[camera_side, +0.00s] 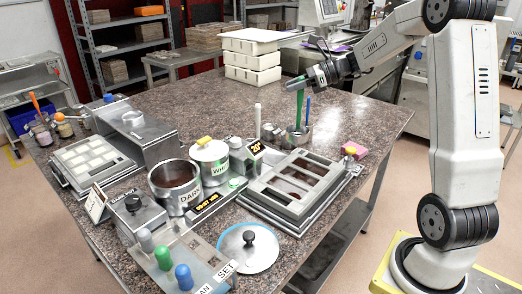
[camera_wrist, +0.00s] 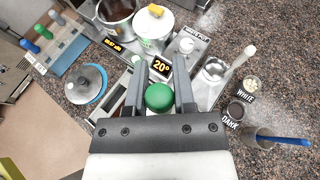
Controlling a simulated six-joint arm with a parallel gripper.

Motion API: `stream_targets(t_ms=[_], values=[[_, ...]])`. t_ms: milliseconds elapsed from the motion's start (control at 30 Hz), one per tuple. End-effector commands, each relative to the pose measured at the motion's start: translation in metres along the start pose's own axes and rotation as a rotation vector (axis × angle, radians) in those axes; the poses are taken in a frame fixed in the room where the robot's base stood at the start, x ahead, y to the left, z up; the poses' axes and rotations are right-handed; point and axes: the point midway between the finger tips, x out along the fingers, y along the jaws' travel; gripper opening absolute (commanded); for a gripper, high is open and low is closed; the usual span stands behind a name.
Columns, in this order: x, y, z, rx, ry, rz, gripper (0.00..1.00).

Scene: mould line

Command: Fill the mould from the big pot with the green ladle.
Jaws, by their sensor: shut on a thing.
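My gripper (camera_side: 300,82) is shut on the upright green ladle (camera_side: 298,104), near the top of its handle. Its rounded green end shows between the fingers in the wrist view (camera_wrist: 159,97). The ladle's lower end is at a small metal cup; whether it is inside is unclear. The open metal pot (camera_side: 174,186) labelled DARK, with dark contents, stands left of the mould and well away from my gripper; it also shows in the wrist view (camera_wrist: 116,10). The grey mould (camera_side: 262,196) has long rectangular cavities looking dark brown; I cannot tell whether they are filled.
A lidded pot (camera_side: 210,165) labelled WHITE stands beside the dark pot. A blue-handled tool (camera_wrist: 290,140) stands in a metal cup (camera_wrist: 258,138). A loose lid (camera_side: 249,252) with black knob lies in front. A 20° sign and white post stand behind the mould.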

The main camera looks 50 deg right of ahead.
Motion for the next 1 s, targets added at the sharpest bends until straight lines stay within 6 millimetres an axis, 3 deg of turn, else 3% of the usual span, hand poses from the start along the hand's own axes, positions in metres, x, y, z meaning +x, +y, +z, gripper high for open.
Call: stream_targets(t_ms=[200, 367, 667, 1000], values=[[-0.013, -0.002, 0.041, -0.004, 0.000, 0.001, 0.00], [0.018, -0.003, 0.048, -0.005, 0.011, 0.006, 0.00], [0.091, 0.002, 0.077, -0.012, 0.024, 0.009, 0.00], [0.189, 0.033, 0.119, -0.014, 0.024, 0.007, 0.00]])
